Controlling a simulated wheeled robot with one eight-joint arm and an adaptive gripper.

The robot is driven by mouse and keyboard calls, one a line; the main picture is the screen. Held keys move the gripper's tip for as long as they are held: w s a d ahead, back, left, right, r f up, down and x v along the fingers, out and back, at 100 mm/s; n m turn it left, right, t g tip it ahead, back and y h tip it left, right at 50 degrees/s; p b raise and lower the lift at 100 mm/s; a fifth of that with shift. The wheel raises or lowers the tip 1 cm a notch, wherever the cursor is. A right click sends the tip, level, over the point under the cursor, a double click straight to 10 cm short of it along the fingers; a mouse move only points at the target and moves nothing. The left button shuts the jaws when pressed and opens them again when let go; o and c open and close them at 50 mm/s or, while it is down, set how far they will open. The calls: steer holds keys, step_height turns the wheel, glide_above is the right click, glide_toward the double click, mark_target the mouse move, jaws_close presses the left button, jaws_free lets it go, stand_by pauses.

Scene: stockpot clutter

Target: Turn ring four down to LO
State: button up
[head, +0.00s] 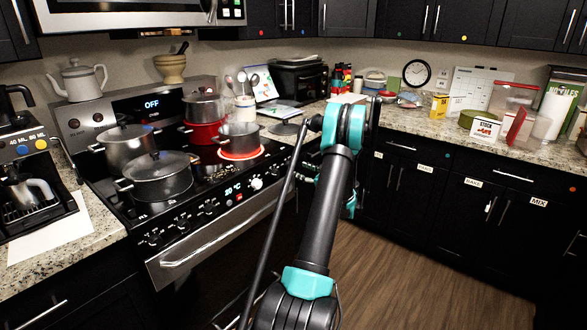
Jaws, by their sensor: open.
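The stove (225,228) stands at the left with a row of dark knobs (210,206) and one pale knob (256,184) on its front panel. The ring and setting marks are too small to read. A red glowing ring (241,156) shows under a grey saucepan (239,138) at the right of the hob. A lidded dark pot (160,180) is at the front left. My arm rises right of the stove.
The back panel reads OFF (152,104). A coffee machine (30,185) stands left of the stove. A microwave (130,14) hangs above. The right counter (425,122) holds boxes and tubs. The wooden floor (405,265) at right is clear.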

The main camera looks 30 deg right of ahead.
mark_target(291, 166)
steer(key=shift+x, duration=2.6)
steer(key=shift+c, duration=0.6)
steer(key=c, duration=1)
steer(key=shift+c, duration=0.2)
